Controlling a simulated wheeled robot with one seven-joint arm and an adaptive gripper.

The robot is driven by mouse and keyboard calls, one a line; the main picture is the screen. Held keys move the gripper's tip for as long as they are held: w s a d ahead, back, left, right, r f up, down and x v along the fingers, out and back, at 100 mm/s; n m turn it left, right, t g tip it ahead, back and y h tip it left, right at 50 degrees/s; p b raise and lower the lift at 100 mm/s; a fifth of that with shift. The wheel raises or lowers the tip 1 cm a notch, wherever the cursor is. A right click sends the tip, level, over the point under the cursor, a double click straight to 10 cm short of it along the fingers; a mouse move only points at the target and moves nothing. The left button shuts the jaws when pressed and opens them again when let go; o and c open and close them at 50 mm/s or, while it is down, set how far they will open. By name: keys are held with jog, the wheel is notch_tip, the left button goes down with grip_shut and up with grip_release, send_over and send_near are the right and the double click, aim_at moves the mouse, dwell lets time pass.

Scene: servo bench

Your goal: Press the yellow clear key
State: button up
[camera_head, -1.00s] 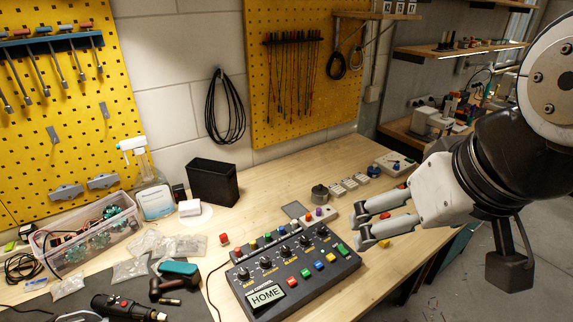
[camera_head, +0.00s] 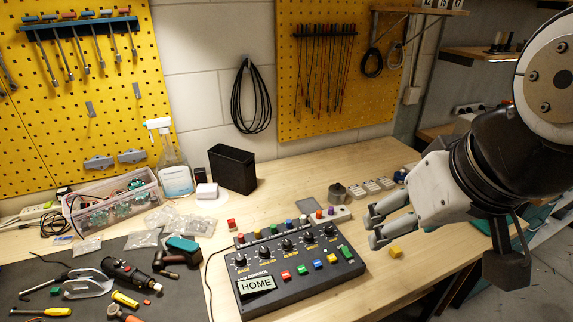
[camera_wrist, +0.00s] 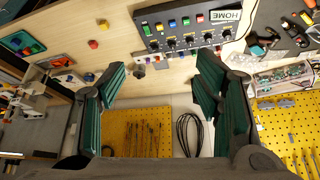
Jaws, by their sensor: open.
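The dark control box (camera_head: 300,283) lies on the bench with its display reading HOME. Its front row of coloured keys includes one yellow key (camera_head: 332,258), between a blue and a green key. Another small yellow piece (camera_head: 257,234) is in the back row. Key labels are too small to read. In the wrist view the yellow key (camera_wrist: 159,27) is near the top, beyond the fingertips. My gripper (camera_head: 372,228) is open and empty, right of the box and apart from it. The wrist view shows its two fingers spread (camera_wrist: 160,64).
A loose yellow block (camera_head: 396,251) lies right of the box; a red block (camera_head: 231,223) lies behind it. A black bin (camera_head: 232,169) stands near the wall. Tools and a parts tray (camera_head: 112,207) crowd the left.

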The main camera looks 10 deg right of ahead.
grip_shut()
dwell(1.2)
